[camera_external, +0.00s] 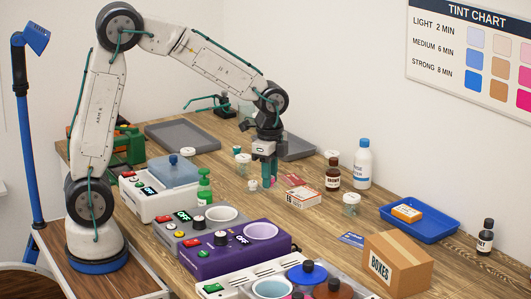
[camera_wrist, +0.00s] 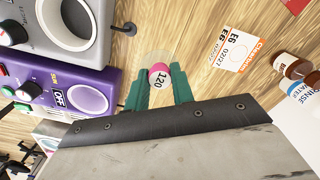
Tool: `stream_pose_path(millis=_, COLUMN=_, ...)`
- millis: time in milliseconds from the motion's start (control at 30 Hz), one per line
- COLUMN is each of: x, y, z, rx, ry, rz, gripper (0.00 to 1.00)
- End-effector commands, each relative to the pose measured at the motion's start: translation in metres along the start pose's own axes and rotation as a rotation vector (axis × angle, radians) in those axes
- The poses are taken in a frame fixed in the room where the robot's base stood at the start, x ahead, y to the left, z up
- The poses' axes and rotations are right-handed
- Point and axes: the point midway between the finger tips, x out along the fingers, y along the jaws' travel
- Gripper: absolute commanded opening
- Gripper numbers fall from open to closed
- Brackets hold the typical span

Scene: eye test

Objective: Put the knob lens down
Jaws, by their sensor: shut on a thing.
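My gripper (camera_external: 268,178) points down over the wooden table, with its green fingers closed. In the wrist view, my gripper (camera_wrist: 159,90) is shut on the knob lens (camera_wrist: 159,72). The lens shows a pink knob end marked 120, with a pale, clear part beyond it. In the external view only a small pink bit of the lens (camera_external: 273,182) shows by the fingertips. The fingers hide much of it. I cannot tell whether it touches the table or hangs just above it.
A red and white box (camera_external: 303,197) lies close to the right of my gripper. Brown (camera_external: 333,174) and white (camera_external: 363,165) bottles stand farther right. A purple machine (camera_external: 235,250) and a grey one (camera_external: 190,226) stand nearer the camera. Grey trays (camera_external: 182,136) lie behind. A blue tray (camera_external: 440,226) is at right.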

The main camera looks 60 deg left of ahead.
Motion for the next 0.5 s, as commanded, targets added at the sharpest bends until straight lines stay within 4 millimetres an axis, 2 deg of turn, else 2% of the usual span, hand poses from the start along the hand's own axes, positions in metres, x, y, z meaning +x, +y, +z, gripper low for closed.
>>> stream_pose_path(millis=133, x=-0.002, y=-0.005, z=0.002, rx=-0.013, ry=-0.001, rz=0.001, gripper=0.02)
stream_pose_path(millis=233, x=-0.003, y=-0.022, z=0.007, rx=-0.061, ry=-0.001, rz=0.000, gripper=0.02)
stream_pose_path(millis=367, x=-0.006, y=-0.064, z=0.025, rx=-0.185, ry=0.000, rz=0.000, gripper=0.02)
stream_pose_path(millis=500, x=-0.010, y=-0.120, z=0.057, rx=-0.354, ry=0.000, rz=0.000, gripper=0.02)
